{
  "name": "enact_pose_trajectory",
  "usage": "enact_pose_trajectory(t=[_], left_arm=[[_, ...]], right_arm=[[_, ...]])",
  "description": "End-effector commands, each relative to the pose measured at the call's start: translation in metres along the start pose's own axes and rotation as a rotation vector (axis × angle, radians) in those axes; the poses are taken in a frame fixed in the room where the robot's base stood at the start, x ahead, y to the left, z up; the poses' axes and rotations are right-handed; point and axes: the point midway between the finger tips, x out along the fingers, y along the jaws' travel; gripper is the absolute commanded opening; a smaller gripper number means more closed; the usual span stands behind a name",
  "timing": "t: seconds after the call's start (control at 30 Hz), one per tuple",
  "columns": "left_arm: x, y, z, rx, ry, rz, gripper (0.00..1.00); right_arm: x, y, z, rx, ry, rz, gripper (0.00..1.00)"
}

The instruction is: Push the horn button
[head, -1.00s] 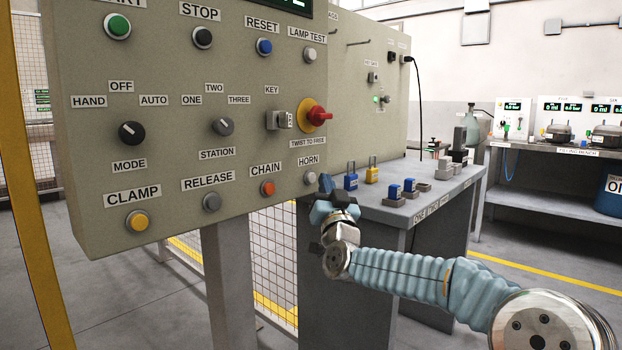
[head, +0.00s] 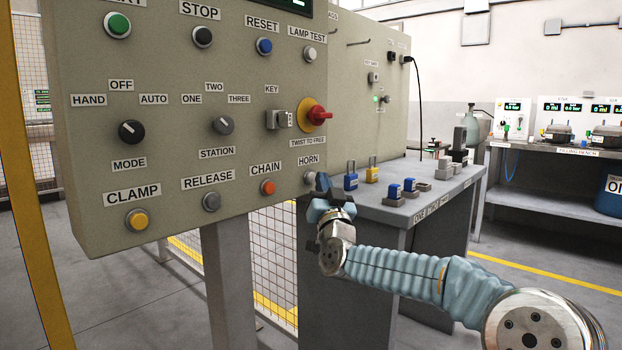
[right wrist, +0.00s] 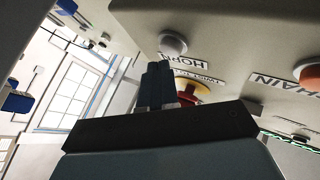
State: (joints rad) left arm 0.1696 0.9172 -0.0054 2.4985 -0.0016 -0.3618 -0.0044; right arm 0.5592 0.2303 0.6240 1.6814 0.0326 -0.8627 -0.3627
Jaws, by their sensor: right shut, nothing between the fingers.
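The horn button (head: 309,177) is a small pale round button at the lower right corner of the beige control panel (head: 75,205), under the HORN label (head: 309,160). In the right wrist view the button (right wrist: 172,43) shows above the fingertips, with its label beside it. My right gripper (head: 322,183) is shut and empty. Its fingertips are just right of the button in the head view, very close to it. In the right wrist view the shut fingers (right wrist: 157,85) point toward the panel, and a small gap in the picture separates them from the button. I cannot tell whether they touch. My left gripper is not in view.
The orange CHAIN button (head: 267,187) is left of the horn button. The red twist knob (head: 319,115) sticks out above it. A grey bench (head: 425,208) with blue and yellow padlocks stands behind my right arm. A yellow post (head: 30,180) is at far left.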

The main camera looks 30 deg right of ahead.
Motion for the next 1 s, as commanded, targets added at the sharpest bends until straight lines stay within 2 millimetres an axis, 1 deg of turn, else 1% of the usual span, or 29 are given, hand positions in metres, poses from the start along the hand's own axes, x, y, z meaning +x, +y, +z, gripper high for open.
enact_pose_trajectory(t=[1.0], left_arm=[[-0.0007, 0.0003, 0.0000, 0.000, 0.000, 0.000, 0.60]], right_arm=[[0.0068, -0.0046, 0.0050, 0.000, -0.001, 0.000, 0.00]])
